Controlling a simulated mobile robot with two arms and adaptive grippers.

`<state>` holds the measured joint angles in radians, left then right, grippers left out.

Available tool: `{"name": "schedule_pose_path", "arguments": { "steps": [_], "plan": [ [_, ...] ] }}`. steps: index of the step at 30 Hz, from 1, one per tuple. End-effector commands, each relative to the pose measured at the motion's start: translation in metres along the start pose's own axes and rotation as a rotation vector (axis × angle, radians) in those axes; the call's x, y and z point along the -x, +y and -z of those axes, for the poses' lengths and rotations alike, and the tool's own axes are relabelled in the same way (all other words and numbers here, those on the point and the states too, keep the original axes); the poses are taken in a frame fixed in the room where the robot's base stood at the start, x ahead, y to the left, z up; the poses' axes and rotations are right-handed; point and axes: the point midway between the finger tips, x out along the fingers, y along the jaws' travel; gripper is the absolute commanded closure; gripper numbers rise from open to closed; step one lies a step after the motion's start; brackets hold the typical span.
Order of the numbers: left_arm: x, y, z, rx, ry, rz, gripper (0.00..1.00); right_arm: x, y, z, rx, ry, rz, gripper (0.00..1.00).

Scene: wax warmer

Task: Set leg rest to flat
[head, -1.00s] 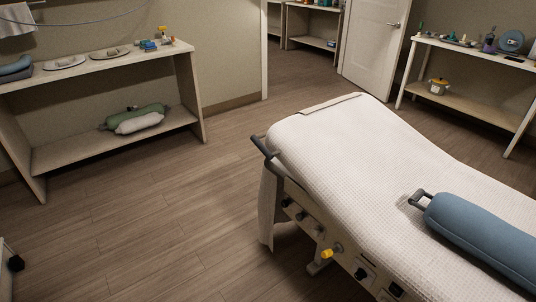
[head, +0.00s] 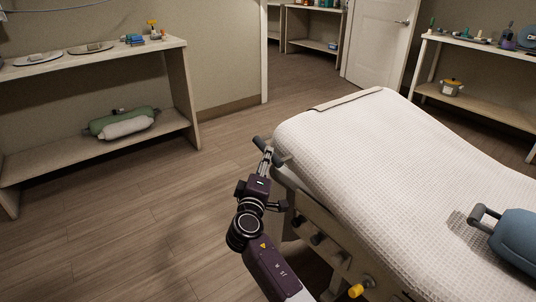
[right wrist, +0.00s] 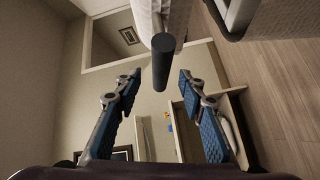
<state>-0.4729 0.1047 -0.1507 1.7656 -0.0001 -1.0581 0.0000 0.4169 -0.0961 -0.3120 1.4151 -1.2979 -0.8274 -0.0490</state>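The treatment bed's leg rest (head: 345,130), under a white textured cover, is the far end section in the head view. It looks tilted, its far end higher. A dark bar handle (head: 281,157) sits at its left corner. My right gripper (head: 265,156) is at this handle, partly covering it. In the right wrist view the dark handle (right wrist: 162,65) lies between the two spread fingers of my right gripper (right wrist: 159,82), with gaps on both sides. My right gripper is open. My left gripper is not in view.
Knobs and a yellow knob (head: 355,291) line the bed's side near my right arm. A shelf (head: 185,100) stands at the left, another shelf (head: 480,103) at the right. The wood floor (head: 120,220) left of the bed is clear.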

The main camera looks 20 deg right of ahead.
Motion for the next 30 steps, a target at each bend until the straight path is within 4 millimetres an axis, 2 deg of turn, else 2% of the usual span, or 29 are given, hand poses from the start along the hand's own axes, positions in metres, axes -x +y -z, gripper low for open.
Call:
{"name": "schedule_pose_path", "arguments": {
  "steps": [3, 9, 14, 21, 30],
  "plan": [
    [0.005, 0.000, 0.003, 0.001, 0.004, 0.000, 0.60, -0.021, 0.000, 0.000, 0.002, 0.000, -0.001, 0.63],
    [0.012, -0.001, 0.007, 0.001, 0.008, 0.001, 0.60, -0.045, -0.001, 0.000, 0.001, 0.001, 0.001, 0.63],
    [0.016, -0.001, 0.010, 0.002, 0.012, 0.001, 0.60, -0.052, -0.001, 0.000, 0.000, 0.001, 0.002, 0.63],
    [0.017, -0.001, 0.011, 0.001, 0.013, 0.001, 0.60, -0.053, -0.002, 0.000, 0.000, 0.001, 0.003, 0.63],
    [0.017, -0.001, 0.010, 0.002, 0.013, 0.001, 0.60, -0.052, -0.002, 0.000, 0.000, 0.001, 0.003, 0.95]
  ]
}}
